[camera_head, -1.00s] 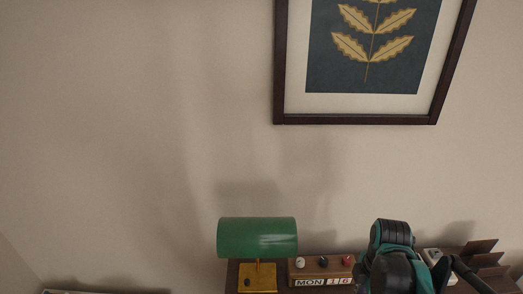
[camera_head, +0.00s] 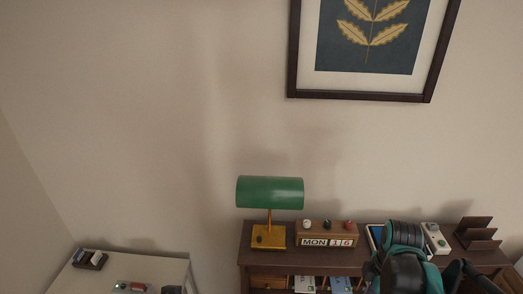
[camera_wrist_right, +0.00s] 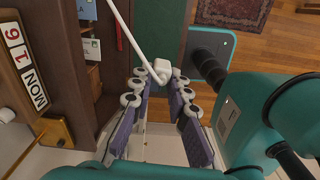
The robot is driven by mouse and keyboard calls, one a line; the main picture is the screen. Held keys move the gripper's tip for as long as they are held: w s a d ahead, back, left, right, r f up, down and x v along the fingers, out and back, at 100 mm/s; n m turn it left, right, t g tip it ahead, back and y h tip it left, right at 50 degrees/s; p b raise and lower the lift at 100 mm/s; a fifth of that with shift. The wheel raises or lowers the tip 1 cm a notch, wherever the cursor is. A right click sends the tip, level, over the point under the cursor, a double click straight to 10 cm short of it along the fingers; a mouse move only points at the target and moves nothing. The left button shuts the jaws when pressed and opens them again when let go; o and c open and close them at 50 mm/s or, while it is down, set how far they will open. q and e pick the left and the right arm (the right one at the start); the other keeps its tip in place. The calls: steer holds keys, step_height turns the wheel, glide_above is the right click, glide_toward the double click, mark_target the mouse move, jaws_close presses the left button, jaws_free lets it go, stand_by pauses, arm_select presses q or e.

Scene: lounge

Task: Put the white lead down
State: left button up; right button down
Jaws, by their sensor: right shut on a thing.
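The white lead (camera_wrist_right: 130,37) shows in the right wrist view as a thin white cord running down from the top edge to a small white end piece (camera_wrist_right: 162,72). My right gripper (camera_wrist_right: 160,82) is shut on the lead at that end, with its pale round fingertips on either side. The lead hangs beside the dark wooden desk, and its far end is out of view. In the head view my right arm stands in front of the desk and the lead cannot be made out. My left gripper is not in view.
The dark desk (camera_head: 377,265) carries a green lamp (camera_head: 269,191), a calendar block (camera_head: 327,234) and a letter rack (camera_head: 476,233). A white cabinet (camera_head: 70,283) with small items stands at left. A patterned rug (camera_wrist_right: 233,12) lies on the wooden floor.

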steer(key=w+a+f+m+b, duration=0.3)
steer(key=f+m+b, duration=0.2)
steer(key=f, duration=0.5)
steer(key=w+a+f+m+b, duration=0.3)
steer(key=f+b, duration=0.5)
steer(key=f, duration=0.3)
steer(key=w+a+f+m+b, duration=0.4)
steer(key=f+m+b, duration=0.3)
steer(key=f, duration=0.4)
steer(key=shift+w+f+m, duration=0.15)
steer(key=shift+w+m, duration=0.2)
steer(key=shift+m, duration=0.15)
